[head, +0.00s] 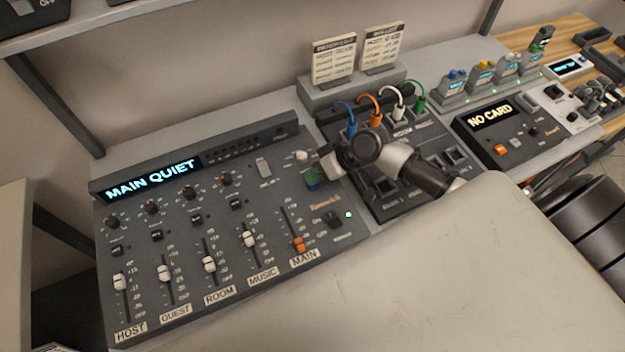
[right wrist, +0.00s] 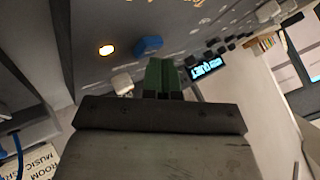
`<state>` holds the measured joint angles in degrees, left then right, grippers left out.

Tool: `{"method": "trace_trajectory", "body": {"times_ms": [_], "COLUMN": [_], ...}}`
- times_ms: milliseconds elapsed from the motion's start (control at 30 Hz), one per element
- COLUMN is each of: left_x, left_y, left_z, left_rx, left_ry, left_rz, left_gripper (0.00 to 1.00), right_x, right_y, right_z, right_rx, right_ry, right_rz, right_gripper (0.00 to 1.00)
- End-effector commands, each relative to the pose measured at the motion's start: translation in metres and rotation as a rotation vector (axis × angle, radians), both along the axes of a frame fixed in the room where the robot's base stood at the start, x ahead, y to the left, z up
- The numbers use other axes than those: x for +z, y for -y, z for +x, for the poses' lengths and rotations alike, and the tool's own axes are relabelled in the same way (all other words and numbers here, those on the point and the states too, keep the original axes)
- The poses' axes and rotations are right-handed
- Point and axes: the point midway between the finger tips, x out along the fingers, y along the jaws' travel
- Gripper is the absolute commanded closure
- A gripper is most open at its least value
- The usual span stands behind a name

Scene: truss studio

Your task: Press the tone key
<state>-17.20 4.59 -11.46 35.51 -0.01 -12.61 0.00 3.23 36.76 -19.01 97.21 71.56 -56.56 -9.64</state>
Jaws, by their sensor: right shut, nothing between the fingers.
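The mixer console (head: 190,225) stands at the left of the head view, its display (head: 150,178) reading "MAIN QUIET". My right gripper (head: 314,178) is shut and empty, its green fingertips over the console's upper right part. In the right wrist view the shut green fingers (right wrist: 163,76) point at the console face. A blue key (right wrist: 147,46) shows just beyond and left of the tips, with a lit round lamp (right wrist: 106,50) beside it. I cannot read a label on this key or tell whether the fingers touch the console. My left gripper is out of view.
A patch panel (head: 385,195) with coloured cables and a "NO CARD" unit (head: 500,130) stand to the right.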

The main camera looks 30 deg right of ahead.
Motion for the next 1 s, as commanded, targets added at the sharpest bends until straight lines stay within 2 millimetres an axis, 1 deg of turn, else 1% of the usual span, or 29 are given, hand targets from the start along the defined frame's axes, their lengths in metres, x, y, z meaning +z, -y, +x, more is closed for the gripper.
{"method": "trace_trajectory", "body": {"times_ms": [133,233,767,833,1000], "left_x": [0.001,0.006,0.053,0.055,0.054], "left_y": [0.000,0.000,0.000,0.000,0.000], "left_z": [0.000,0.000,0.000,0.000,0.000], "left_rx": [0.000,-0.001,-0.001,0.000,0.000], "left_ry": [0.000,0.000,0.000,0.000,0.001], "left_rz": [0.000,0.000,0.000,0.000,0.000], "left_gripper": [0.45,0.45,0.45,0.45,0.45], "right_x": [0.001,0.007,0.060,0.062,0.061], "right_y": [0.000,0.000,0.000,0.000,0.000], "right_z": [0.000,0.000,0.001,0.001,0.001], "right_rx": [-0.001,0.000,0.000,0.000,0.000], "right_ry": [0.001,0.002,0.002,0.002,0.002], "right_rz": [0.000,-0.001,0.000,0.000,0.000], "right_gripper": [1.00,1.00,1.00,1.00,1.00]}}
